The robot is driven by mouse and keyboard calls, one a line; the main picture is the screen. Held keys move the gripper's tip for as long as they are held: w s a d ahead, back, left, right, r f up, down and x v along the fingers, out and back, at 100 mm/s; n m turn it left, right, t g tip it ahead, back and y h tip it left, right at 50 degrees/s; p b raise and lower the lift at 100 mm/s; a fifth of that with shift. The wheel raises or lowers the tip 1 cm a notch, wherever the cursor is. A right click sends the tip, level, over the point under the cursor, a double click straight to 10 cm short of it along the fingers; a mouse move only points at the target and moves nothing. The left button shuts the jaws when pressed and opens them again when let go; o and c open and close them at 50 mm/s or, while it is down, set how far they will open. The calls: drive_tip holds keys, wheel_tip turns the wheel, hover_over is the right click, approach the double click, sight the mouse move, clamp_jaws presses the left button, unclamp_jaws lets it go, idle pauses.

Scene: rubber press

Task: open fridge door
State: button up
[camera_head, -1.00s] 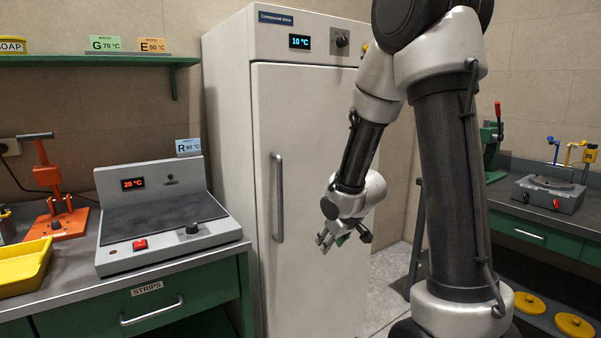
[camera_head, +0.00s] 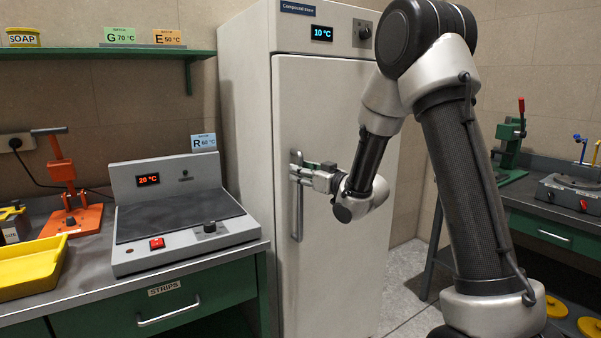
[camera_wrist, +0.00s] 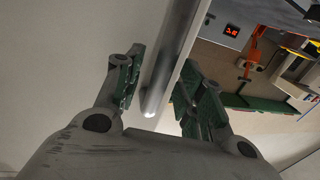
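The fridge (camera_head: 246,110) is a tall off-white cabinet with a 10 °C display. Its door (camera_head: 335,230) is shut. A vertical grey bar handle (camera_head: 298,215) runs along the door's left side. My gripper (camera_head: 299,172) is at the upper part of this handle, reaching in from the right. In the wrist view the handle (camera_wrist: 172,60) passes between my two green-padded fingers (camera_wrist: 160,92). The fingers are apart, with a gap visible on the handle's sides, so the gripper is open around the bar.
A hot plate unit (camera_head: 190,215) with a 20 °C display stands on the green bench left of the fridge. A yellow tray (camera_head: 30,268) and an orange press (camera_head: 68,190) are further left. Another bench (camera_head: 540,215) stands at right. Floor (camera_head: 410,285) shows beside the fridge.

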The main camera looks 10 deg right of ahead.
drive_tip(key=shift+w+a, duration=0.3)
drive_tip(key=shift+w, duration=0.3)
drive_tip(key=shift+c, duration=0.3)
clamp_jaws()
drive_tip(key=shift+s, duration=0.1)
